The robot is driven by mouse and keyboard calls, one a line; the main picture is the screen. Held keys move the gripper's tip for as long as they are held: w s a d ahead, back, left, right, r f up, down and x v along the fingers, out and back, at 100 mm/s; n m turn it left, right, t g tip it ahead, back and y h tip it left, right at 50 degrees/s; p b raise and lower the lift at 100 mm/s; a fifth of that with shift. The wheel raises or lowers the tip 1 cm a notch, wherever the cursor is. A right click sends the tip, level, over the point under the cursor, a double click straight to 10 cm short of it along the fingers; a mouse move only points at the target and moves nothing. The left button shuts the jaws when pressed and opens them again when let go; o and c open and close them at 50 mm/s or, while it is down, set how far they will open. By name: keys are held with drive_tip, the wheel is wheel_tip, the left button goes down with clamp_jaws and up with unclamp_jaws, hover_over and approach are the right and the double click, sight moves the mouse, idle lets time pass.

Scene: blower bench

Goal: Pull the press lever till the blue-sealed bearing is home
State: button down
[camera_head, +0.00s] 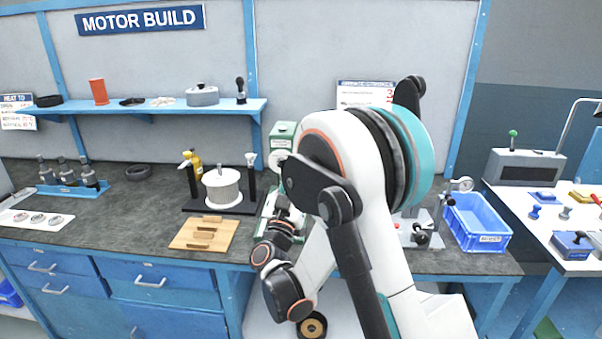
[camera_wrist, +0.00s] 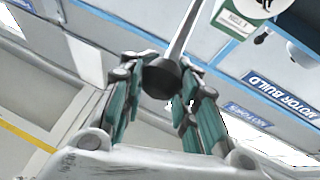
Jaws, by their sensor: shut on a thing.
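The green press (camera_head: 284,133) stands on the bench at the back, largely hidden behind my arm. Part of its green and white body (camera_wrist: 238,18) shows at the top of the wrist view. The press lever is a thin grey rod (camera_wrist: 183,32) ending in a dark round knob (camera_wrist: 161,77). My gripper (camera_wrist: 160,84) is shut on this knob, with teal-padded fingers on either side. In the head view my gripper (camera_head: 284,208) is low in front of the press. I cannot make out the blue-sealed bearing in either view.
A wooden board (camera_head: 205,233) with blocks and a white spool on a black stand (camera_head: 222,188) lie left of the press. A blue bin (camera_head: 476,222) stands to the right. A shelf (camera_head: 150,108) runs along the back wall.

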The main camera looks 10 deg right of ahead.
drive_tip(key=shift+s+f+t, duration=0.3)
drive_tip(key=shift+f, duration=0.4)
drive_tip(key=c, duration=1.2)
unclamp_jaws()
drive_tip(key=shift+w, duration=0.1)
drive_tip(key=v, duration=0.7)
drive_tip(key=shift+s, duration=0.2)
drive_tip(key=shift+a+f, duration=0.1)
drive_tip(key=shift+a, duration=0.05)
